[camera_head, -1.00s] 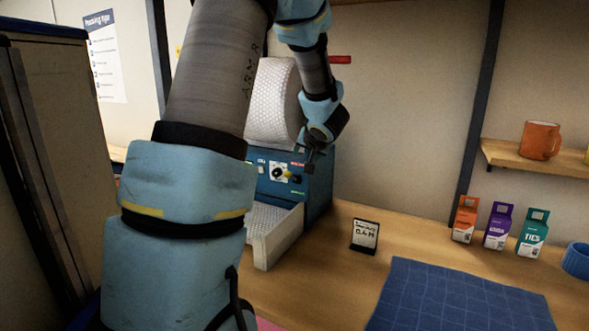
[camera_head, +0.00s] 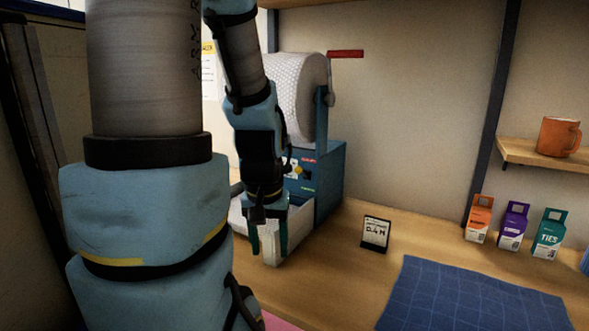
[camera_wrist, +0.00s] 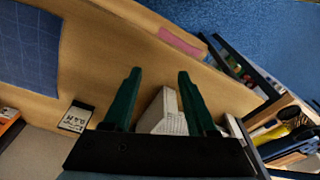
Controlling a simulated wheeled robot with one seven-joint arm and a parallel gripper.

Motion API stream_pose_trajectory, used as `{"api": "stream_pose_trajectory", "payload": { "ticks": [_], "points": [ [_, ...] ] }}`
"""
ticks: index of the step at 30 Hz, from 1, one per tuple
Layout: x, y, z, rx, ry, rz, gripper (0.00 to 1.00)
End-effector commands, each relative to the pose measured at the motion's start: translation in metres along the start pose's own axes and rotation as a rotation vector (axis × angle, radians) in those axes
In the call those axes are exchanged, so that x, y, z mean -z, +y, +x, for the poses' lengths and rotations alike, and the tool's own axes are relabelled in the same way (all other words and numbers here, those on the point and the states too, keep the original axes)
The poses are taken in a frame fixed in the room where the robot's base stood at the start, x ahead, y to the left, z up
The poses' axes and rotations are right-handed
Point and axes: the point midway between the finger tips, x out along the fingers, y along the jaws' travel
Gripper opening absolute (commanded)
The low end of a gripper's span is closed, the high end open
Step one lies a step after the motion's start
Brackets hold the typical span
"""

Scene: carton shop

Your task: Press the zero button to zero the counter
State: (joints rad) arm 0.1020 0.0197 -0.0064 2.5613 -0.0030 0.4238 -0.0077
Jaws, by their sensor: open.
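The blue dispenser (camera_head: 328,178) stands on the bench in the head view with a large bubble-wrap roll (camera_head: 297,95) on top. Its front control panel (camera_head: 303,180) is partly hidden by my arm; a yellow knob and small labels show, but I cannot tell which control is the zero button. My gripper (camera_head: 267,250) points down in front of the panel, at the dispenser's white tray (camera_head: 298,228). In the wrist view my gripper (camera_wrist: 158,76) has its two green fingers apart with nothing gripped; a tray corner (camera_wrist: 166,116) shows between them, apparently below.
A small card reading 0.4 M (camera_head: 376,233) stands right of the dispenser. A blue gridded mat (camera_head: 470,295) lies at front right. Several small cartons (camera_head: 513,226) stand behind it. A red crank handle (camera_head: 346,54) sticks out beside the roll.

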Motion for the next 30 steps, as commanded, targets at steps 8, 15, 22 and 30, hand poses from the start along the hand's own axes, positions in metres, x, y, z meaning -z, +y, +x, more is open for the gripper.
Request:
{"api": "stream_pose_trajectory", "payload": {
  "ticks": [8,15,22,30],
  "points": [
    [0.0007,0.0003,0.0000,-0.001,0.002,0.001,0.57],
    [0.0009,0.0004,0.0000,-0.001,0.002,0.001,0.47],
    [0.0010,0.0004,0.0000,-0.001,0.002,0.002,0.21],
    [0.0011,0.0004,0.0000,-0.001,0.002,0.002,0.00]
  ]
}}
